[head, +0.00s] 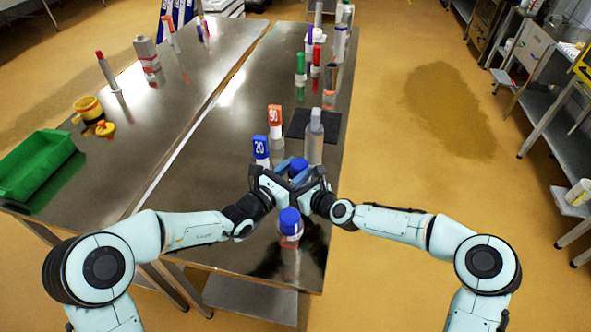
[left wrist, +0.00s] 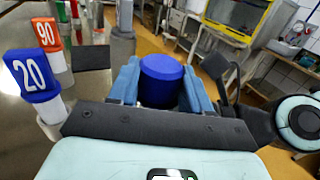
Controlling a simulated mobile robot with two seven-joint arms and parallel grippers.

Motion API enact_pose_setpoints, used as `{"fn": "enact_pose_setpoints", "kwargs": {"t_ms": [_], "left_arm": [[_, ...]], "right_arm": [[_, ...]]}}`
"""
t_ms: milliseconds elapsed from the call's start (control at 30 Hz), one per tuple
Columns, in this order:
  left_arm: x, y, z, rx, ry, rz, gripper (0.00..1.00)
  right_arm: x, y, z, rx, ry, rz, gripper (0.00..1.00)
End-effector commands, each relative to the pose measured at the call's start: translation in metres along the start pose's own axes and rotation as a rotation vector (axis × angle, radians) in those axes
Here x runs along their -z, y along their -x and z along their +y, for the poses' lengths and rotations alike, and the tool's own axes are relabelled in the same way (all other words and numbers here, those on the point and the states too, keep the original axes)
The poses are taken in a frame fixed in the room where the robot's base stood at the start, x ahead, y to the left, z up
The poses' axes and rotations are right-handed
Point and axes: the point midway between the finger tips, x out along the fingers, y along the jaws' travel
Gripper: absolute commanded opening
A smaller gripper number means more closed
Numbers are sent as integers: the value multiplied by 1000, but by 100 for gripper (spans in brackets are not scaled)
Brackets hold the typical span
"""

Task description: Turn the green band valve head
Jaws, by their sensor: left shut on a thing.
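My left gripper (head: 292,174) is shut on a blue round-topped piece (head: 298,165). In the left wrist view this blue piece (left wrist: 160,80) sits between the two blue-grey fingers, and its lower part is hidden. I cannot see a green band on it. My right gripper (head: 315,178) is close beside the left one, and its fingers are too hidden to read. A second blue-topped piece (head: 290,222) with a clear or white body stands in front of the grippers. A green-topped piece (head: 300,65) stands far back on the table; I cannot tell whether it is a valve head.
A blue "20" marker (head: 261,150), an orange "90" marker (head: 275,120) and a grey bottle-shaped piece (head: 315,138) stand just behind the grippers. A dark mat (head: 330,120) lies there too. A green bin (head: 38,165) and yellow tub (head: 88,108) are on the left table.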

Motion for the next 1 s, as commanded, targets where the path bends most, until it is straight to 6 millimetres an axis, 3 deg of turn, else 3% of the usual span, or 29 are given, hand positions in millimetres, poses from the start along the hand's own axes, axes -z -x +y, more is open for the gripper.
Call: {"fn": "enact_pose_setpoints", "kwargs": {"t_ms": [100, 133, 200, 567, 1000], "left_arm": [[-2, -1, -1, 3, -2, -5, 18], [-2, -1, -1, 3, -2, -6, 51], [-2, -1, -1, 3, -2, -5, 74], [-2, 6, -1, 3, -2, -4, 74], [-1, 92, 1, -3, -2, -1, 74]], "right_arm": [[0, 0, 0, -1, 1, 0, 4], [0, 0, 0, -1, 1, 0, 4], [0, 0, 0, -1, 1, 0, 4], [0, 0, 0, 0, -1, 0, 4], [0, 0, -1, 1, -1, 0, 4]]}}
